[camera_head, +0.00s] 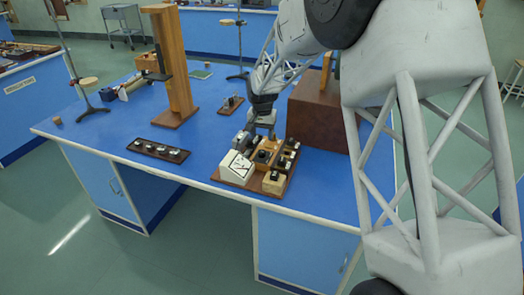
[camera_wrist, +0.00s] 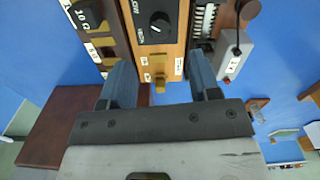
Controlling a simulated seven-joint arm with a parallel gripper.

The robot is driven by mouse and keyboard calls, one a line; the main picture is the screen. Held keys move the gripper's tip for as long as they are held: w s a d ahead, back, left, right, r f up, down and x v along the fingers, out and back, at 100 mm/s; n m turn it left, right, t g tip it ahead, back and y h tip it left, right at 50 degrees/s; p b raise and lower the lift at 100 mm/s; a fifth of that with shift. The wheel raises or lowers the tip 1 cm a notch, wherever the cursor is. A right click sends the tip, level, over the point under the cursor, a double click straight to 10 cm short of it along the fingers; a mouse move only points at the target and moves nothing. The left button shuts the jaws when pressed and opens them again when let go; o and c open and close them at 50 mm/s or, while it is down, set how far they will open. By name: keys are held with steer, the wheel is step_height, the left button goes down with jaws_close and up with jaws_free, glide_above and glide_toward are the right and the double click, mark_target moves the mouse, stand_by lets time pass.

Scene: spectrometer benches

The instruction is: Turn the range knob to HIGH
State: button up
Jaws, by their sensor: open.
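The range knob (camera_wrist: 160,22) is black and round, on a black plate with white lettering on a wooden box. It sits near the top of the wrist view, just beyond my fingers. Lettering like "LOW" is partly cut off at the plate's left; the knob's setting is hard to read. The wooden box (camera_head: 263,157) stands on the brown board, small in the head view. My gripper (camera_wrist: 159,78) is open, its two blue-grey fingers either side of a brass terminal with white labels, short of the knob. In the head view my gripper (camera_head: 262,118) is above the board's back edge.
A white slanted meter (camera_head: 237,165) stands left of the wooden box. A large brown box (camera_head: 317,110) stands behind right, a wooden post (camera_head: 176,70) left.

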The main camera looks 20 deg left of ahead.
mark_target(262, 151)
steer(key=shift+f, duration=0.15)
steer(key=shift+f, duration=3.75)
steer(key=shift+c, duration=0.3)
steer(key=c, duration=0.9)
